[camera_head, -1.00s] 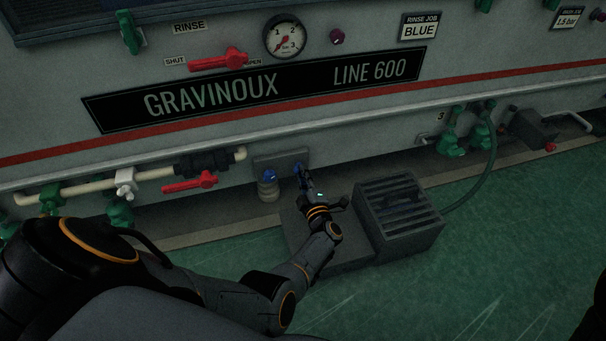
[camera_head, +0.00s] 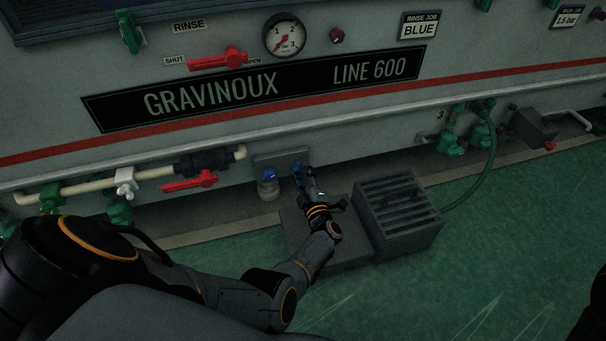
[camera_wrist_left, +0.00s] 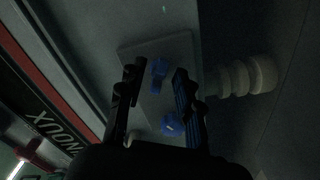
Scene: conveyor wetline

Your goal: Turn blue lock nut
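Two blue fittings sit on a grey plate (camera_head: 290,158) low on the machine front. The left blue fitting (camera_head: 270,175) is above a pale ribbed cylinder (camera_head: 268,190). The right blue fitting (camera_head: 298,168) is at the tip of my left gripper (camera_head: 305,177), which partly covers it. In the left wrist view my left gripper (camera_wrist_left: 156,72) is open, its two fingers apart. One blue fitting (camera_wrist_left: 158,72) shows between the fingertips, the other (camera_wrist_left: 171,126) lower between the fingers. Contact cannot be told. The pale cylinder (camera_wrist_left: 248,78) points right there. My right gripper is not in view.
A grey slatted box (camera_head: 398,215) stands on the green floor right of my left gripper. A red-handled valve (camera_head: 190,183) on a pale pipe is to the left. Green valves and a hose (camera_head: 490,165) are at right. A sign (camera_head: 418,28) reads "RINSE JOB BLUE".

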